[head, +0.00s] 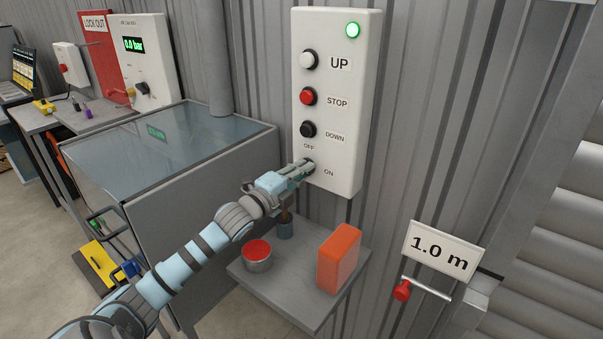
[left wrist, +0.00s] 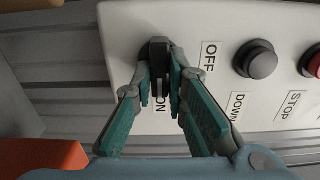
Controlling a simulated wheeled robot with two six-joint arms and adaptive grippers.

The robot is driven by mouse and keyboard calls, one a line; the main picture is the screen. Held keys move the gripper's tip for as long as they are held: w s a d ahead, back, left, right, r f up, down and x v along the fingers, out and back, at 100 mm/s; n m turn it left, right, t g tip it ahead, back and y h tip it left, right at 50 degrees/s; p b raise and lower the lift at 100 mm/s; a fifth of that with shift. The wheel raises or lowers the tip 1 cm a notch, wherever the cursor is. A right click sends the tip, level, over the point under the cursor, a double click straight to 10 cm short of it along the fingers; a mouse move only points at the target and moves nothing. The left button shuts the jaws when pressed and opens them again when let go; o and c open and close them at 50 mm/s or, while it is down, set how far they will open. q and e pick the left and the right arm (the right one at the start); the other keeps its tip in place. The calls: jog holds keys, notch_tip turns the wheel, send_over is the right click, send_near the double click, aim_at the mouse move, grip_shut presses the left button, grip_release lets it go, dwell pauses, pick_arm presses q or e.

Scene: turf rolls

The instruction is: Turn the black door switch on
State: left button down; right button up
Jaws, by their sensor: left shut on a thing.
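The black door switch (left wrist: 158,50) is a small knob low on a white control panel (head: 345,100), with an OFF label above it and an ON label to its right in the head view. My left gripper (head: 306,167) reaches up to it from the lower left. In the left wrist view the fingers (left wrist: 166,80) of this gripper are closed around the knob from both sides. The fingers partly hide the knob and the ON label, so I cannot tell for sure which label it points to. My right gripper is not in view.
The black DOWN button (head: 308,129), red STOP button (head: 308,96) and white UP button (head: 309,60) sit above the switch. Below, a grey shelf (head: 290,305) holds an orange box (head: 338,260) and a red-topped can (head: 257,256).

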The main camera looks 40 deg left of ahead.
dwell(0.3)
pick_arm(q)
jog(key=c, duration=1.6)
grip_release()
